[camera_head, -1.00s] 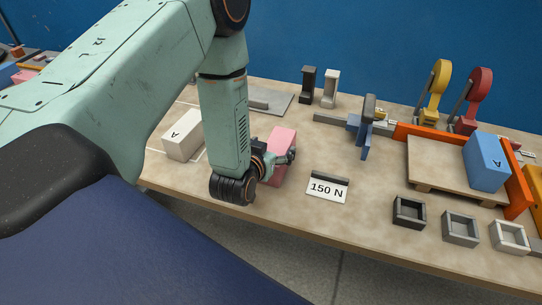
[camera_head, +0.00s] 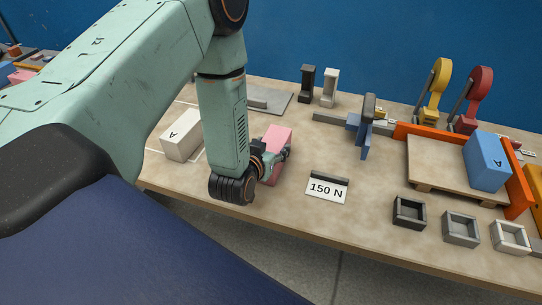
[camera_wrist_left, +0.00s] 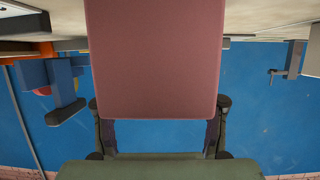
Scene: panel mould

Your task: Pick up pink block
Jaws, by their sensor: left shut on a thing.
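The pink block (camera_head: 277,141) is on or just above the bench, left of the 150 N sign, partly hidden behind my left gripper in the head view. My left gripper (camera_head: 281,158) is shut on the block. In the left wrist view the pink block (camera_wrist_left: 155,60) fills the upper middle, with my gripper's fingers (camera_wrist_left: 160,130) on either side of it. From the head view I cannot tell for sure whether its underside touches the bench. My right gripper does not show.
A white block (camera_head: 182,136) marked A lies left of my arm. The 150 N sign (camera_head: 327,189) stands to the right. A blue clamp (camera_head: 365,135), orange-walled pallet (camera_head: 440,175) with a blue block (camera_head: 486,162), and small open boxes (camera_head: 409,211) are further right.

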